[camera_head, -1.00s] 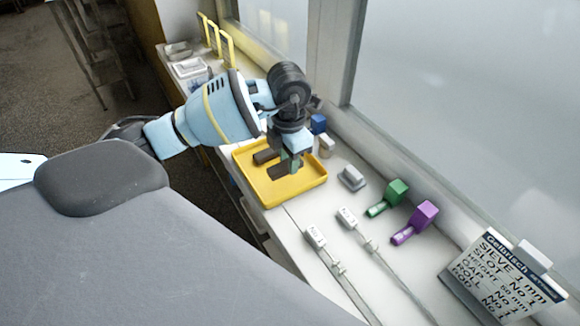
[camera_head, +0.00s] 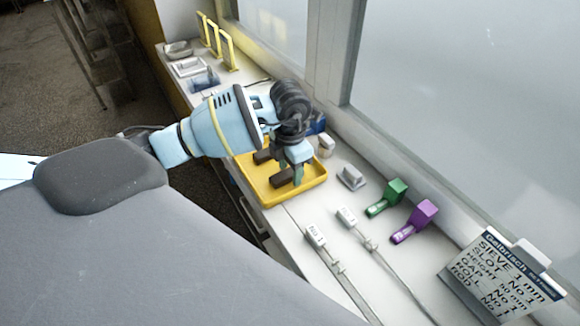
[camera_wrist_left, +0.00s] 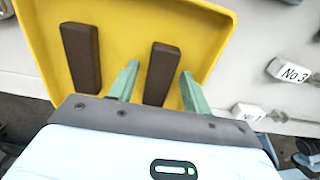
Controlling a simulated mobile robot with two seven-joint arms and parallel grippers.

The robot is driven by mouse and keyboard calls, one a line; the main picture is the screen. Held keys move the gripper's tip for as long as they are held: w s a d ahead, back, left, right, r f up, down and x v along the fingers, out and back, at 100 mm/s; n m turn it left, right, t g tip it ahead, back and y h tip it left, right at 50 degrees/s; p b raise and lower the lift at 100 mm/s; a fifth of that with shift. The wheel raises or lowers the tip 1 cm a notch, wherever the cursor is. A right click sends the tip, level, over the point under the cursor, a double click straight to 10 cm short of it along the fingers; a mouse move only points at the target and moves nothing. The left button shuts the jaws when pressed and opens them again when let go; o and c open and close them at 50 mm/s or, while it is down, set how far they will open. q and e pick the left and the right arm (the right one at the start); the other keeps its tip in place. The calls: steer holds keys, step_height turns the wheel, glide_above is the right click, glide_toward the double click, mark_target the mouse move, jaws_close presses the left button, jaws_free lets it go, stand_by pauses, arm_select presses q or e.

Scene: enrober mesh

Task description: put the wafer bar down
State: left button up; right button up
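Two dark brown wafer bars lie side by side in the yellow tray (camera_wrist_left: 205,15): one at the left (camera_wrist_left: 80,58), and one (camera_wrist_left: 163,62) between my left gripper's green fingers. In the wrist view there is a gap on each side of this bar, so the left gripper (camera_head: 291,172) is open around it. In the head view the gripper points down into the tray, with the nearer bar (camera_head: 281,181) at its fingers and the other bar (camera_head: 262,156) behind. The fingers partly hide the nearer bar. My right gripper is not in view.
Right of the tray on the white sill stand a grey-white block (camera_head: 351,178), a green tool (camera_head: 395,191), a purple tool (camera_head: 420,215), white numbered tags on rods (camera_head: 315,236) and a sign (camera_head: 500,280). Yellow frames (camera_head: 215,40) stand behind. Window glass borders the right.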

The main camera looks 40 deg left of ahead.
mark_target(290, 172)
arm_select(q)
steer(key=shift+r, duration=0.3)
step_height(290, 172, up, 12)
stand_by(0.4)
steer(key=shift+f, duration=0.15)
stand_by(0.4)
